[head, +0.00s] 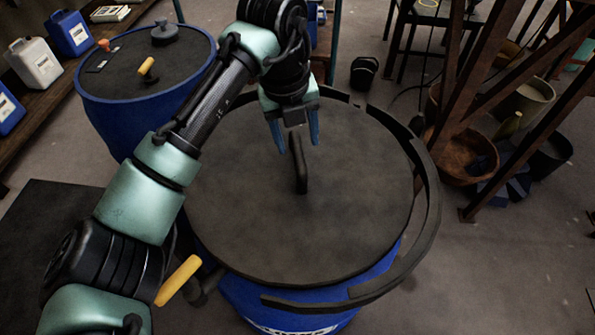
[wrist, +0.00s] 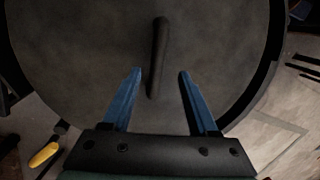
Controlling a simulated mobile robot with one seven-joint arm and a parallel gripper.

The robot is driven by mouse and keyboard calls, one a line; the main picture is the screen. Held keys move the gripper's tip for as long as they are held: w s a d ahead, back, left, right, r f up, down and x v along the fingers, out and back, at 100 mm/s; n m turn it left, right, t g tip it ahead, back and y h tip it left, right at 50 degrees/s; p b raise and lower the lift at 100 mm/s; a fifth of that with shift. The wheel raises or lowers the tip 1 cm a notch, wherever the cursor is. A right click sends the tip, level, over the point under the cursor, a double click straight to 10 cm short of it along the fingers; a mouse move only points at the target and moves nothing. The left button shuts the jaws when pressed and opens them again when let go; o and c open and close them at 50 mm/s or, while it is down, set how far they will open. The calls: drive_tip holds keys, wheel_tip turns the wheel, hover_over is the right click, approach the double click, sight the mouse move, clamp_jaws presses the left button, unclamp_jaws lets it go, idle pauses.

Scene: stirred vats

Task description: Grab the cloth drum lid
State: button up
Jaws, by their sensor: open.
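The drum lid (head: 250,220) is a large dark grey disc on a blue drum (head: 300,300) in the middle of the head view. A black bar handle (head: 299,165) stands up from its middle. The lid fills most of the wrist view (wrist: 80,45). My gripper (head: 298,145) has two blue fingers and is open above the lid by the handle. In the wrist view the handle (wrist: 159,55) runs lengthwise, its near end between the fingertips, closer to the left one. I cannot tell whether a finger touches it.
A dark ring band (head: 430,190) curves round the drum's right side. Another blue drum (head: 115,115) with a dark top stands at the upper left. Jugs (head: 70,32) line a shelf at the left. A yellow handle (head: 178,280) is near my arm. Brown bowls (head: 465,155) stand at the right.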

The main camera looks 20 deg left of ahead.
sight(298, 150)
drive_tip(key=shift+w+a+f, duration=0.1)
drive_tip(key=shift+w+f, duration=0.1)
drive_tip(key=shift+f, duration=1.15)
drive_tip(key=shift+w+f, duration=0.2)
drive_tip(key=shift+f, duration=1.15)
clamp_jaws()
drive_tip(key=shift+w+r, duration=0.1)
drive_tip(key=shift+r, duration=0.05)
